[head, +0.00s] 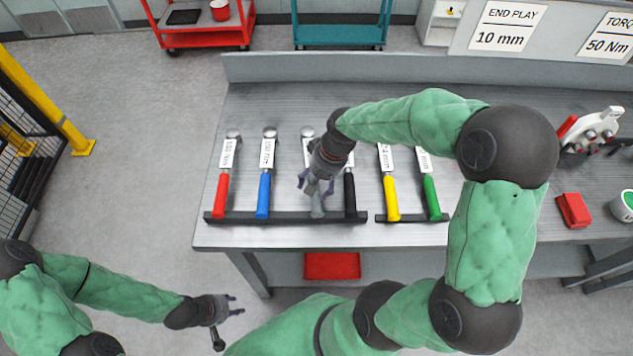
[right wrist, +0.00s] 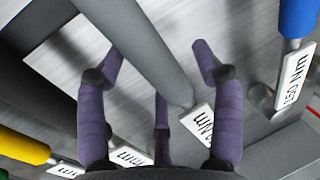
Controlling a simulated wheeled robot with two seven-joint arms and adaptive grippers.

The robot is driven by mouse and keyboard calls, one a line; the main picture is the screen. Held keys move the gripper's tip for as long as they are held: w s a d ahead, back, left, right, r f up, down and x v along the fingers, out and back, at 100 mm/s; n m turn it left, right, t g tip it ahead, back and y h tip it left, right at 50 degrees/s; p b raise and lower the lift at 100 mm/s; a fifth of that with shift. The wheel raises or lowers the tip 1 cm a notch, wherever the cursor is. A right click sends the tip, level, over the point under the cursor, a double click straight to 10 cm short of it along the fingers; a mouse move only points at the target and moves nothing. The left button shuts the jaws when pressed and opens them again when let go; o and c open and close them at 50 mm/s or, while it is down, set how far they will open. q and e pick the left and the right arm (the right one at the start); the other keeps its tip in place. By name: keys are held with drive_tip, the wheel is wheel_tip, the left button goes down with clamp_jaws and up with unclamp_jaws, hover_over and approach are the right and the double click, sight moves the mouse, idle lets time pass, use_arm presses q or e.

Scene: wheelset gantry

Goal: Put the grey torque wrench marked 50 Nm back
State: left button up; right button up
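The grey torque wrench (head: 317,209) lies in the row on the bench, its handle end at the black rack (head: 285,217), between the blue and black-handled wrenches. My right gripper (head: 317,184) is over its handle and hides part of it. In the right wrist view, the grey handle (right wrist: 148,55) runs between the spread fingers of the right gripper (right wrist: 160,70), which look open and clear of it. Its white tag (right wrist: 200,122) shows "Nm"; the number is hidden. My left gripper (head: 230,305) is open and empty, off the bench's front edge.
Red (head: 221,195), blue (head: 264,195) and black (head: 349,193) handled wrenches share the rack. Yellow (head: 390,198) and green (head: 431,196) handled tools lie in a second rack. A "TORQUE 50 Nm" sign (head: 606,40) stands behind. A red block (head: 573,210) is at right.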

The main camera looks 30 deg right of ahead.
drive_tip(key=v, duration=1.2)
